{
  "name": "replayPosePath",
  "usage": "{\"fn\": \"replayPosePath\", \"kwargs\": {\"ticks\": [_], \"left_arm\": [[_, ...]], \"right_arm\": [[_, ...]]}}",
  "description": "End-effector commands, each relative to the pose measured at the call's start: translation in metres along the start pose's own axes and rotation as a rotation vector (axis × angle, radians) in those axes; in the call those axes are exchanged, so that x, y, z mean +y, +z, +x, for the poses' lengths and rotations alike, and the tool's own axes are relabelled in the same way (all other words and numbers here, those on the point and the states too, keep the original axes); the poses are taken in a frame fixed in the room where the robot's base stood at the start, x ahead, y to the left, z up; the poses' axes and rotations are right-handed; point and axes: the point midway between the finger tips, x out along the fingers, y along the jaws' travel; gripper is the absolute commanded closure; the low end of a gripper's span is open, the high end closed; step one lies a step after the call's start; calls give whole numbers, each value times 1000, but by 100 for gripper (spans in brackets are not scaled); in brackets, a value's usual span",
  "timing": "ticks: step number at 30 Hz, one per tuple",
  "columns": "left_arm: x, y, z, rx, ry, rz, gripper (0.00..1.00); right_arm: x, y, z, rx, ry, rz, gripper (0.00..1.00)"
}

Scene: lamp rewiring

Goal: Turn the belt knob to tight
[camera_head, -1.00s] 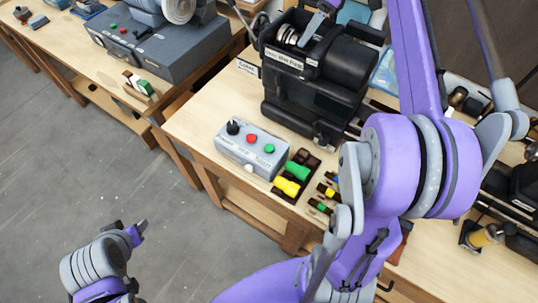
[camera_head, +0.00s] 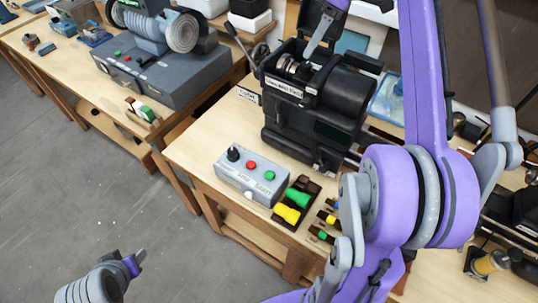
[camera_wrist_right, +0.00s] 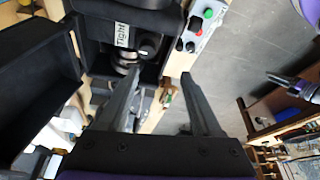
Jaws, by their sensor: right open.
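The black belt machine (camera_head: 335,95) stands on the wooden bench, with a white label on its front and a silver pulley (camera_head: 292,66) in its open top. In the right wrist view, a white label reading "Tight" (camera_wrist_right: 122,35) is beside a round dark knob (camera_wrist_right: 148,46), which I take to be the belt knob. My right gripper (camera_wrist_right: 162,72) is open, its fingertips just short of the knob and apart from it. In the head view, a grey finger (camera_head: 318,38) hangs over the machine's top; the knob is not clear there. My left gripper (camera_head: 136,260) is low left, away from the bench.
A grey control box (camera_head: 250,172) with a black knob and red and green buttons sits at the bench's front edge. Green and yellow items (camera_head: 292,207) lie in a dark holder beside it. A grey grinder (camera_head: 150,60) is on the left bench. Open floor lies between.

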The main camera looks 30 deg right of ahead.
Motion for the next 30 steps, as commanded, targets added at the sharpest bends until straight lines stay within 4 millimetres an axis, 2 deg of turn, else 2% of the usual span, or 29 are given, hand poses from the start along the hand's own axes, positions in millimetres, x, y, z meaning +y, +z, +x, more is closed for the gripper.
{"fn": "replayPosePath", "kwargs": {"ticks": [14, 30], "left_arm": [[0, 8, 4, -9, 0, 0, 50], [0, 14, 7, -16, 0, 0, 50]], "right_arm": [[-61, -5, 76, -36, 89, 177, 34], [-130, 16, 156, -8, 184, 343, 34]]}}
